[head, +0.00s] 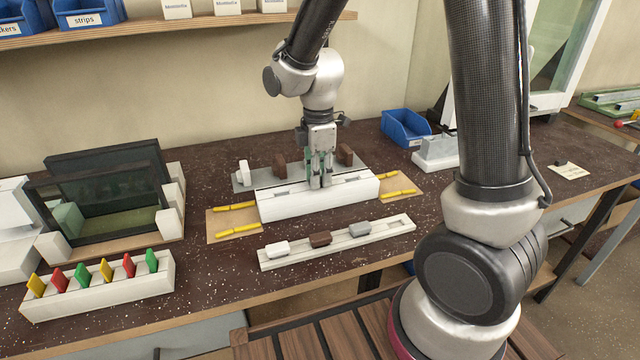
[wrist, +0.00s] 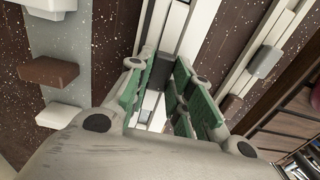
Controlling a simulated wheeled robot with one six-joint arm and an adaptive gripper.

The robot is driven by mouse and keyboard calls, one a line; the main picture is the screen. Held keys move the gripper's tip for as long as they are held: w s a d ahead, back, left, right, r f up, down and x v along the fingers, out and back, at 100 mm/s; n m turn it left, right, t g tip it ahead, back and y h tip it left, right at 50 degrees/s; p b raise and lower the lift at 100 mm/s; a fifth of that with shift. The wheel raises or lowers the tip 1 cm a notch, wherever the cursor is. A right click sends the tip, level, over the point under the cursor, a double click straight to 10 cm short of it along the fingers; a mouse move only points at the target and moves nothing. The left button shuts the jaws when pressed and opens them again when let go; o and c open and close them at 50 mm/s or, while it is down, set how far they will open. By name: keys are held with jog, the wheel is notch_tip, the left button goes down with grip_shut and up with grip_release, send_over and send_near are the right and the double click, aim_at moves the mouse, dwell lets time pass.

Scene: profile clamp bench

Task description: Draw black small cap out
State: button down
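A small dark, near-black cap (wrist: 162,71) shows in the wrist view, in the slot of the white profile between my fingertips. In the head view my gripper hides it. My gripper (head: 320,182) points straight down at the middle of the long white profile block (head: 285,208). Its green-padded fingers also show in the wrist view (wrist: 162,75). They stand apart, one on each side of the dark cap. A thin gap seems to remain beside the cap; firm contact is not visible.
A front rail (head: 375,238) holds white, brown and grey caps. A grey plate (head: 242,182) behind the profile carries white and brown blocks. A blue bin (head: 405,127) stands at back right, a rack of coloured tabs (head: 100,297) at front left.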

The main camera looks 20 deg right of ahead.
jog(key=shift+r, duration=0.9)
dwell(0.5)
notch_tip(320, 180, up, 8)
dwell(1.0)
